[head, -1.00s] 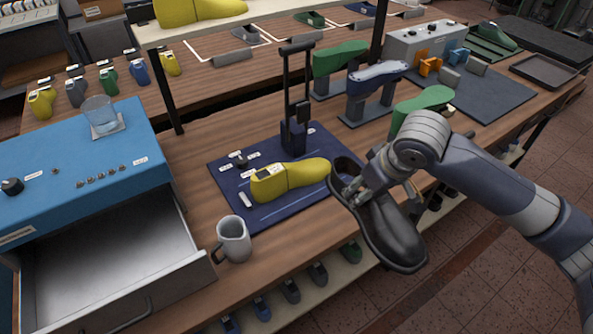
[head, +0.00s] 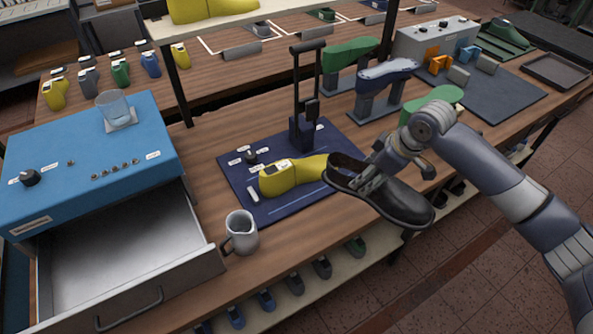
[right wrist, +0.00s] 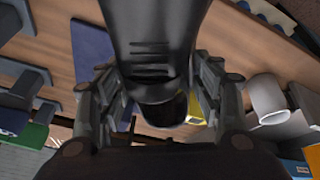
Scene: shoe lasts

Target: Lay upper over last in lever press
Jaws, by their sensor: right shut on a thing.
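The upper is a black shoe (head: 398,200) with a dark sole. My right gripper (head: 368,180) is shut on it and holds it above the table's front edge, its opening toward the yellow last. The upper fills the middle of the right wrist view (right wrist: 155,50), between the two fingers (right wrist: 165,100). The yellow last (head: 292,177) lies on the dark blue mat (head: 262,208) in front of the lever press (head: 302,125), whose tall handle stands upright. The upper's opening is close to the last's right end; I cannot tell whether they touch. My left gripper is not in view.
A grey mug (head: 241,235) stands left of the mat's front corner. The blue cabinet (head: 85,150) has its drawer (head: 130,260) pulled open at the left. A shelf runs below the table's front.

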